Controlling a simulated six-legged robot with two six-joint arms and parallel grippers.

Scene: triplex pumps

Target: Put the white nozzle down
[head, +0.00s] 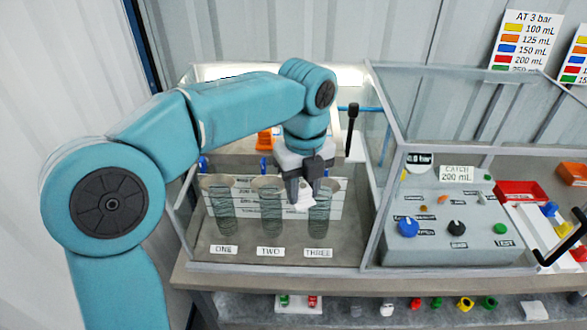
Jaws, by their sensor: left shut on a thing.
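My left gripper (305,190) is shut on the white nozzle (304,202). It holds the nozzle above the clear-walled bay, over the gap between the cylinders labelled TWO and THREE. The gripper's fingers hide part of the nozzle. Below stand three clear cylinders: ONE (221,212), TWO (269,212) and THREE (320,215). I cannot tell whether the nozzle touches anything. The right gripper does not show; only a dark bent rod appears at the right edge.
A grey control panel (447,249) with blue, black and green knobs stands right of the bay. A red tray (520,190) and an orange box (572,173) lie farther right. A lower shelf (255,310) holds several small coloured parts. Clear panel walls surround the bay.

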